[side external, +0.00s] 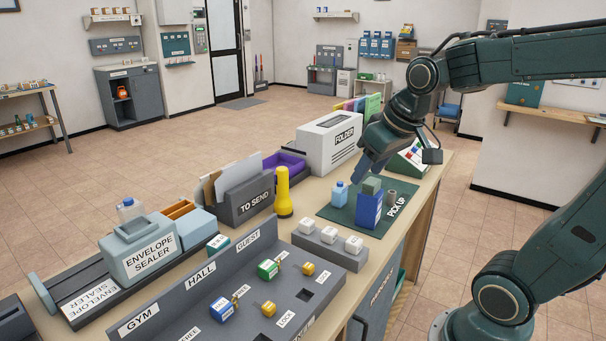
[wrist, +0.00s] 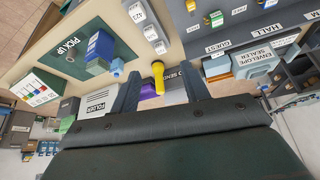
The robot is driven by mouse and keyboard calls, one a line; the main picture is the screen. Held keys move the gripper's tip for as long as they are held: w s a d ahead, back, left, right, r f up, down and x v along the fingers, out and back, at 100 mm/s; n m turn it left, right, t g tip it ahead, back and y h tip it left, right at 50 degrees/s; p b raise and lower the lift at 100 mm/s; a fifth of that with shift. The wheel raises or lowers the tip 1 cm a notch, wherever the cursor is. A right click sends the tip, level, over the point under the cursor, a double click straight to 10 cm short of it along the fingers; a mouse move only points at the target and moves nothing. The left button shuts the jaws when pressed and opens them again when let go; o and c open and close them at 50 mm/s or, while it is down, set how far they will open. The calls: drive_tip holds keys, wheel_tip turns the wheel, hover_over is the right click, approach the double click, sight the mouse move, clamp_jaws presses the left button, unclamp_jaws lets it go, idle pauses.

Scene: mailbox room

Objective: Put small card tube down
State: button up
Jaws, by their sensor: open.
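A small grey-brown cylinder (side external: 391,197), which looks like the small card tube, stands on the green PICK UP mat (side external: 335,219). It is right of a blue box (side external: 369,211) and a green block (side external: 372,185). In the wrist view a small round end (wrist: 71,60) on the mat may be the same tube. My gripper (side external: 360,178) is above the back part of the mat, left of the tube. In the wrist view its two fingers (wrist: 162,77) are apart, with nothing held between them.
A light-blue bottle (side external: 340,195) stands on the mat beside the blue box. A yellow torch (side external: 283,193) stands upright left of the mat. The FOLDER machine (side external: 328,145) is behind, and a grey block with white cubes (side external: 329,249) is in front.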

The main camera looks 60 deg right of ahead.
drive_tip(key=s+a+n+y, duration=0.1)
drive_tip(key=s+a+n, duration=0.1)
drive_tip(key=s+a, duration=0.5)
drive_tip(key=shift+s+a+f+n+t, duration=0.3)
drive_tip(key=shift+s+f, duration=0.1)
drive_tip(key=shift+s, duration=0.7)
